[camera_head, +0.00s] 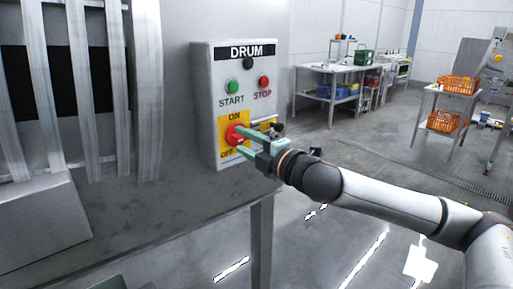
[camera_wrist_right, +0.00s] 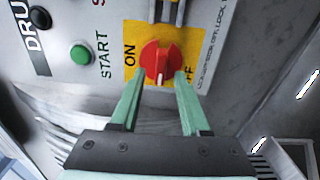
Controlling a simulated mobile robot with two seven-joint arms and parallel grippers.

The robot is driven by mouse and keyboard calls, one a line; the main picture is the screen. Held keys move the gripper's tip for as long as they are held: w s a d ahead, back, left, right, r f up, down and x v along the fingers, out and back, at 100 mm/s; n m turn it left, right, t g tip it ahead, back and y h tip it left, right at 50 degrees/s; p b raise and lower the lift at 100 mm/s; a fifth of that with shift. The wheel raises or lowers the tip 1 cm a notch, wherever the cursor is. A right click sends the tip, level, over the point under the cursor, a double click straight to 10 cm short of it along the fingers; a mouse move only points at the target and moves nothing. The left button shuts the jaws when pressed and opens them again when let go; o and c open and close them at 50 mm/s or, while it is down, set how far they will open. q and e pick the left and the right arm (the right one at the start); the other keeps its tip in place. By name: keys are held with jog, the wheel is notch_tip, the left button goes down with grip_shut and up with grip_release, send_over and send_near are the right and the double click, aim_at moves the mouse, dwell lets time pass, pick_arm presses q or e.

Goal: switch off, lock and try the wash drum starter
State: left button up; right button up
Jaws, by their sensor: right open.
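The grey starter box labelled DRUM (camera_head: 207,105) carries a red rotary knob (camera_head: 233,134) on a yellow plate (camera_head: 224,121) marked ON above and OFF below. My right gripper (camera_head: 240,142) is open at the knob, its two green fingers reaching toward it. In the right wrist view the knob (camera_wrist_right: 158,62) sits between the fingertips (camera_wrist_right: 162,88), with a white mark on its lower part. ON is to its left and OFF, partly covered, to its right. Finger contact is unclear. A metal fitting (camera_wrist_right: 166,10) shows beside the knob. My left gripper is out of view.
A green START button (camera_head: 232,87) and red STOP button (camera_head: 263,81) sit above the knob, with a dark round fitting (camera_head: 248,63) higher up. A table (camera_head: 330,69) and a stand with orange crates (camera_head: 458,85) are far back. Floor between is open.

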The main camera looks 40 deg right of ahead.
jog(key=shift+s+d+f+b, duration=0.2)
jog(key=shift+s+b, duration=0.25)
jog(key=shift+s, duration=0.2)
jog(key=shift+s+d+b, duration=0.1)
jog(key=shift+s+b, duration=0.9)
jog(key=shift+s, duration=0.15)
jog(key=b, duration=0.6)
send_near(242, 141)
jog(key=shift+s, duration=1.3)
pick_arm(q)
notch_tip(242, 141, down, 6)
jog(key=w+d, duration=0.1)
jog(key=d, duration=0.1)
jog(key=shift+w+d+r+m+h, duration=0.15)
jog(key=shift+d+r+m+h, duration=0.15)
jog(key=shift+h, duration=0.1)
pick_arm(e)
jog(key=shift+s+d+r, duration=0.1)
jog(key=shift+s+r, duration=0.1)
jog(key=shift+s, duration=0.45)
